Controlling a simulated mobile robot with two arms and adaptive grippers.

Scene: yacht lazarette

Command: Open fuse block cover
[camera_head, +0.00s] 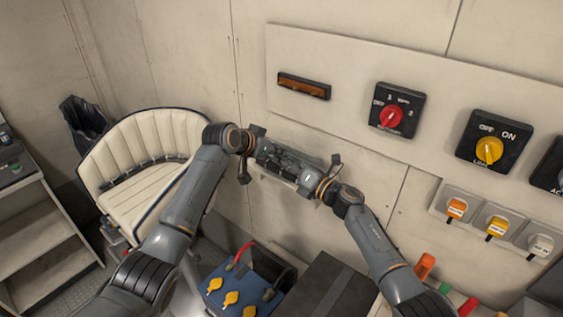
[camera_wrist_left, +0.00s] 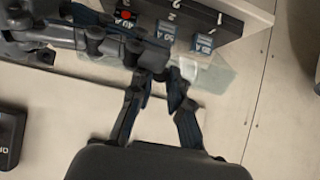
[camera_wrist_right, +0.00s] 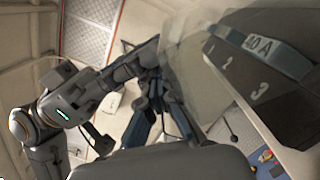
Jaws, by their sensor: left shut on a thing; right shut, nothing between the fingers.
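The dark fuse block (camera_head: 287,158) is on the wall below the panel, partly hidden by both grippers. Labelled fuses show on it in the left wrist view (camera_wrist_left: 190,22); a 40 A fuse and numbers show in the right wrist view (camera_wrist_right: 262,72). The clear cover (camera_wrist_left: 212,76) stands out from the block, and also shows in the right wrist view (camera_wrist_right: 190,62). My left gripper (camera_wrist_left: 170,78) is shut on the cover's edge. My right gripper (camera_wrist_right: 155,78) is shut and empty, close to the left gripper and the cover.
Above are a red rotary switch (camera_head: 391,118), a yellow rotary switch (camera_head: 488,150) and an amber display (camera_head: 303,86). Breakers (camera_head: 497,225) sit at the right. Below stand a blue battery (camera_head: 236,292) and a dark box (camera_head: 325,290). A cream seat (camera_head: 140,165) is at the left.

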